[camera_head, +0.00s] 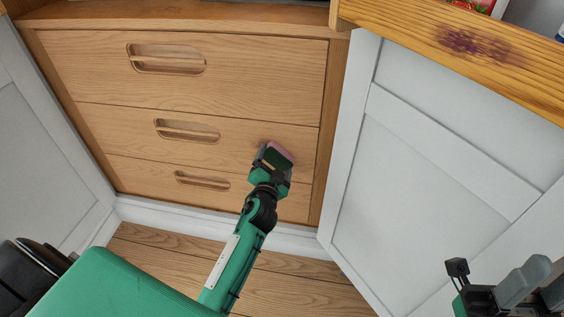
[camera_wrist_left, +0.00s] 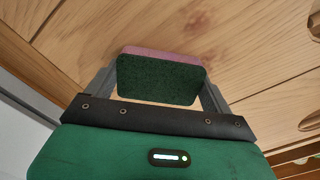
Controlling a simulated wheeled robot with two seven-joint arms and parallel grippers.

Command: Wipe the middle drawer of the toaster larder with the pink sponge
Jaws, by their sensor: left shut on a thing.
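The middle drawer (camera_head: 130,130) is a light wood front with a recessed handle (camera_head: 187,131), between the top and bottom drawers, and it looks shut. My left gripper (camera_head: 273,160) is shut on the pink sponge (camera_head: 279,151) in front of the right part of this drawer. In the left wrist view the sponge (camera_wrist_left: 160,80) sits between the two grey fingers, with its dark green side facing the camera and its pink layer toward the wood. The sponge is at or very near the wood; contact is hard to tell. My right gripper (camera_head: 500,283) is at the lower right, its jaw opening unclear.
The top drawer (camera_head: 250,75) and bottom drawer (camera_head: 130,170) also look shut. White panelled doors stand at left (camera_head: 45,150) and right (camera_head: 420,190). A wooden counter edge with a purple stain (camera_head: 475,45) juts over the right door. Wood floor (camera_head: 290,285) lies below.

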